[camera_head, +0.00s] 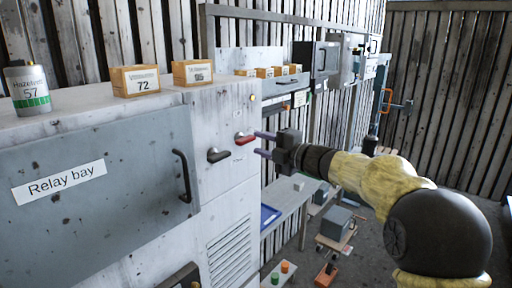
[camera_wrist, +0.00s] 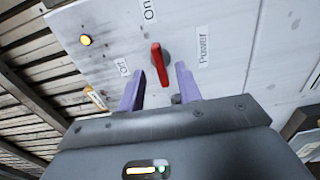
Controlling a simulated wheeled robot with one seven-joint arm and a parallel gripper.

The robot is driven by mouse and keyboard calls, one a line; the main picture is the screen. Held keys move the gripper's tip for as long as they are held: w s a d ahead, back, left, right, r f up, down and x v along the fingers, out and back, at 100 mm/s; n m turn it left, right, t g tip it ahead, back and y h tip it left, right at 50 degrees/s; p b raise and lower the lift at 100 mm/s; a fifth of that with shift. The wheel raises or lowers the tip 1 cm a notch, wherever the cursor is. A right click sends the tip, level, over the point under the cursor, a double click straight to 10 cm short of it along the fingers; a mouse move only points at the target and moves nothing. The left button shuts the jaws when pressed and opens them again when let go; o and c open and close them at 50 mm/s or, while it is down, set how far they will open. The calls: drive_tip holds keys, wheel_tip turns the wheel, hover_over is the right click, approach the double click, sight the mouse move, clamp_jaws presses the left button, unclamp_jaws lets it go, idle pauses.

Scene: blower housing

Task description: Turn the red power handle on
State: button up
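The red power handle (camera_head: 244,139) is on the pale cabinet's narrow face. In the wrist view the red handle (camera_wrist: 158,62) sits on a grey hub, its long end reaching down the picture between my fingers. An "On" label (camera_wrist: 150,11) is above it, an "Off" label (camera_wrist: 123,67) to its left and a "Power" label (camera_wrist: 203,47) to its right. My gripper (camera_head: 260,144) is open and points at this face. In the wrist view my gripper (camera_wrist: 160,88) has a lilac finger on each side of the handle's lower end. I cannot tell whether either finger touches it.
A dark handle (camera_head: 219,156) is just left of the red one. An amber lamp (camera_head: 253,97) glows above it. A relay bay door (camera_head: 95,185) with a black pull is on the left. Numbered boxes (camera_head: 135,81) and a labelled can (camera_head: 27,89) stand on the cabinet top.

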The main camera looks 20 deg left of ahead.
drive_tip(key=b+v, duration=0.5)
drive_tip(key=v, duration=0.9)
drive_tip(key=shift+d+b, duration=0.25)
drive_tip(key=shift+b, duration=0.1)
drive_tip(key=w+d+f+m+t+h, duration=0.4)
drive_tip(key=d+f+m+t+h, duration=0.4)
drive_tip(key=m, duration=0.5)
drive_tip(key=s+d+f+m+g+h, duration=0.1)
drive_tip(key=s+d+f+m+h, duration=0.1)
drive_tip(key=d+f+m+h, duration=0.3)
drive_tip(key=s+d+f+m+g+h, duration=0.1)
drive_tip(key=s+d+f+m, duration=0.1)
drive_tip(key=d+f+m, duration=0.3)
drive_tip(key=s+d+f+m+g+h, duration=0.1)
drive_tip(key=s+f+m+g, duration=0.3)
drive_tip(key=s+f, duration=0.5)
drive_tip(key=s+d+f+m+g+h, duration=0.1)
drive_tip(key=s+f+m+g, duration=0.3)
drive_tip(key=s+f, duration=0.5)
drive_tip(key=s+d+g, duration=0.1)
drive_tip(key=s+g, duration=0.1)
drive_tip(key=s, duration=0.3)
drive_tip(key=shift+d+f+h, duration=0.15)
drive_tip(key=shift+f+h, duration=0.15)
